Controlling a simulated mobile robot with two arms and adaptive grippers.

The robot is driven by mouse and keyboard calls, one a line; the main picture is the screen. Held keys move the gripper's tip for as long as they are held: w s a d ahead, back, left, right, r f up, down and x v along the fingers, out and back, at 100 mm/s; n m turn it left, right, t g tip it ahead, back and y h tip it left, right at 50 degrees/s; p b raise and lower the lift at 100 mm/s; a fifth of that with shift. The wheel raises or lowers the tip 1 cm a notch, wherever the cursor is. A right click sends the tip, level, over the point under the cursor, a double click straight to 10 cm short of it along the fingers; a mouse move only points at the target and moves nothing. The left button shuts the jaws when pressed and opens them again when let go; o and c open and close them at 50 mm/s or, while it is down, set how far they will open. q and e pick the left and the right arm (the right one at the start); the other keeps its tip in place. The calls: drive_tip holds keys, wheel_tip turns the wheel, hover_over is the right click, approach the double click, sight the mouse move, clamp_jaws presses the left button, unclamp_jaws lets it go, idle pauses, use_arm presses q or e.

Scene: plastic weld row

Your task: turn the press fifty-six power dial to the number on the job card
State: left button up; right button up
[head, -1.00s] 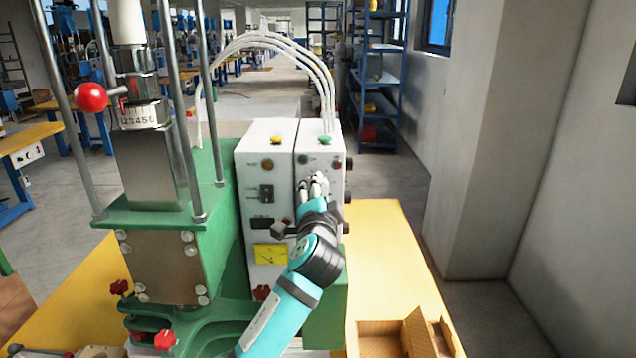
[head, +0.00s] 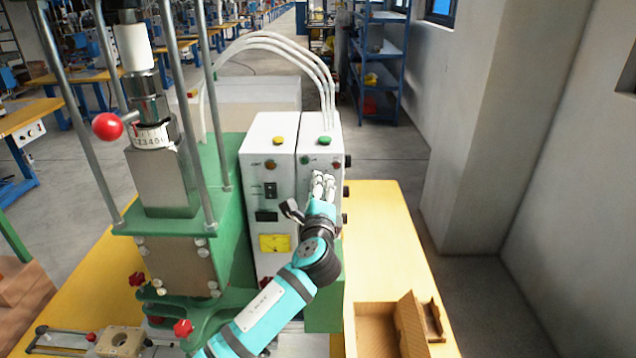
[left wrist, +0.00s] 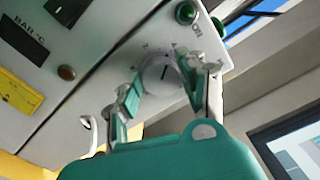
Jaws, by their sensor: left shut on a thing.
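The pale grey round power dial (left wrist: 160,74) with a dark pointer line sits on the white control box front, seen in the left wrist view. I cannot make out a job card with a number. My right gripper is in neither view.
A green press with steel columns and a red ball handle (head: 107,126) stands left of the box. A yellow meter (head: 274,243) and a green button (head: 325,140) are on the box. An open cardboard box (head: 375,325) lies on the yellow bench (head: 385,235) at right.

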use_arm(q)
drive_tip(key=shift+m+p, duration=0.4)
drive_tip(key=shift+m, duration=0.2)
drive_tip(key=o, duration=1.2)
drive_tip(key=shift+c, duration=0.2)
drive_tip(key=s, duration=1.2)
drive_tip(key=shift+f, duration=0.1)
